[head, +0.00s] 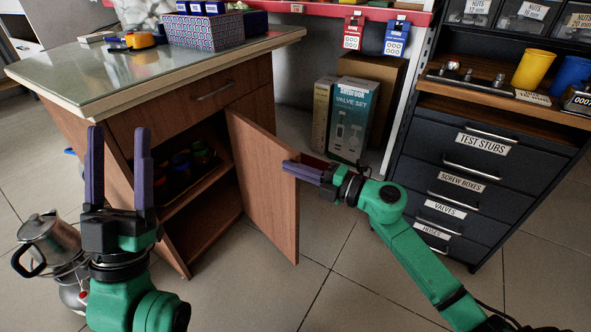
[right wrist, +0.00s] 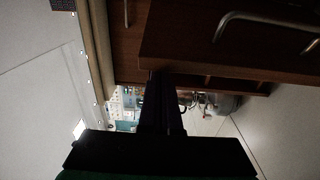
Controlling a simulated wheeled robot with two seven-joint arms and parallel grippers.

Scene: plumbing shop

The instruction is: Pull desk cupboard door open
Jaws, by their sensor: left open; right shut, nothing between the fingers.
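The desk cupboard door (head: 265,185) stands swung out from the wooden desk, its hinge side at the cupboard opening and its free edge toward the front right. The opening shows shelves, with several small coloured items on the upper one. My right gripper (head: 286,166) is shut and empty, its fingertips overlapping the door's upper free corner; contact is unclear. In the right wrist view, its dark fingers (right wrist: 160,75) reach a brown panel edge, and a curved metal handle (right wrist: 240,20) shows to the right. My left gripper (head: 119,140) is open and empty, left of the opening.
A metal kettle (head: 50,242) is at the lower left. The desk top (head: 90,75) holds a patterned box (head: 203,32) and a yellow tool. A valve set box (head: 350,120) stands behind the door. A dark drawer cabinet (head: 455,170) is at right.

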